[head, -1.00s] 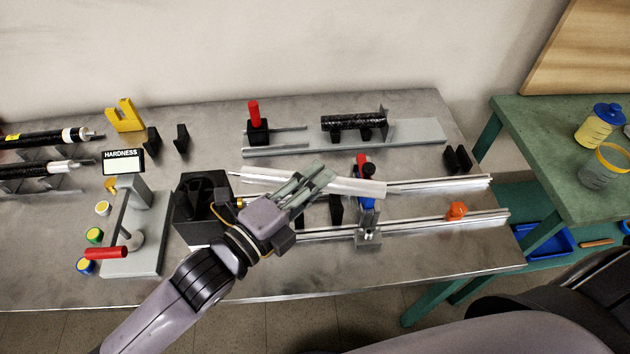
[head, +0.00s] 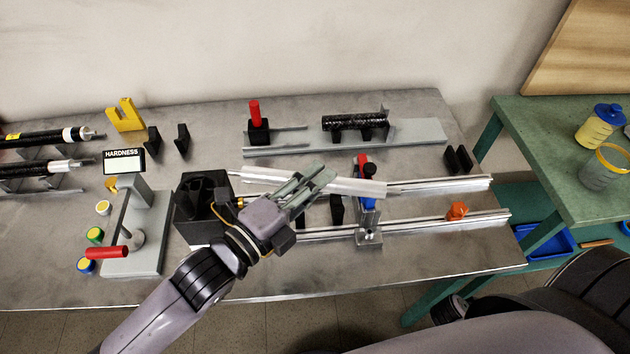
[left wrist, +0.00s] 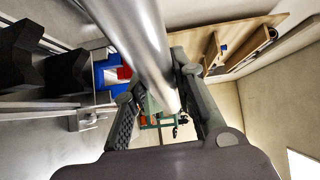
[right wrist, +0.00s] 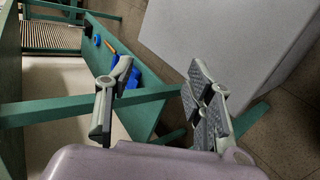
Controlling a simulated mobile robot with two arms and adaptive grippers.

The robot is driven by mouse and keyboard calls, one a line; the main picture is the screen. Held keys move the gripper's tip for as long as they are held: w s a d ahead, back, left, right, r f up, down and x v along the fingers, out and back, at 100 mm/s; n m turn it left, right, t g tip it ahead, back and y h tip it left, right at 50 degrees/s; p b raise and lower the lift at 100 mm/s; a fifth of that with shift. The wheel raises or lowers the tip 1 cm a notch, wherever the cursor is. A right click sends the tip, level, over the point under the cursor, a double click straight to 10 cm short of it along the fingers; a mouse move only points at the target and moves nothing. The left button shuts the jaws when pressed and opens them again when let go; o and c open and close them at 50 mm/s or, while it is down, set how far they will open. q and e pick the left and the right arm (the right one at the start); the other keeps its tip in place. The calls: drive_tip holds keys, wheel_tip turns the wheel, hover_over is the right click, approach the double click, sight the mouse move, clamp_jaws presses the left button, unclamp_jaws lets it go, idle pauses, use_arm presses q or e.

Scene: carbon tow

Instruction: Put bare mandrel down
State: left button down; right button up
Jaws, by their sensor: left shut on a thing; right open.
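The bare mandrel (head: 357,187) is a smooth silver-grey rod. My left gripper (head: 318,180) is shut on it and holds it near its middle, above the winding bench's rails. In the left wrist view the mandrel (left wrist: 140,45) runs between the fingers of my left gripper (left wrist: 160,100). It passes close over a pair of black V-shaped supports (left wrist: 50,65); I cannot tell whether it touches them. My right gripper (right wrist: 155,95) is open and empty in the right wrist view, over the floor by the green table.
A black box unit (head: 203,205) stands left of the rails (head: 440,185). A blue and red carriage (head: 367,200) and an orange piece (head: 457,210) sit on the rails. Behind lies a grey fixture (head: 420,132) with a black wound tube. A hardness tester (head: 145,235) stands at left.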

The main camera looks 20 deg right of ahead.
drive_tip(key=w+a+f+n+t+y, duration=0.2)
drive_tip(key=w+a+f+n+y, duration=0.1)
drive_tip(key=a+f, duration=0.5)
drive_tip(key=w+a+f+n+t+y, duration=0.1)
drive_tip(key=w+a+f+n+y, duration=0.15)
drive_tip(key=a+f, duration=0.55)
drive_tip(key=s+a+f+m+t+y, duration=0.1)
drive_tip(key=s+a+f+y, duration=0.3)
drive_tip(key=s+a+f, duration=0.3)
drive_tip(key=a+f, duration=0.3)
drive_tip(key=f, duration=0.1)
drive_tip(key=shift+s, duration=0.15)
drive_tip(key=shift+s+y, duration=0.1)
drive_tip(key=shift+y, duration=0.15)
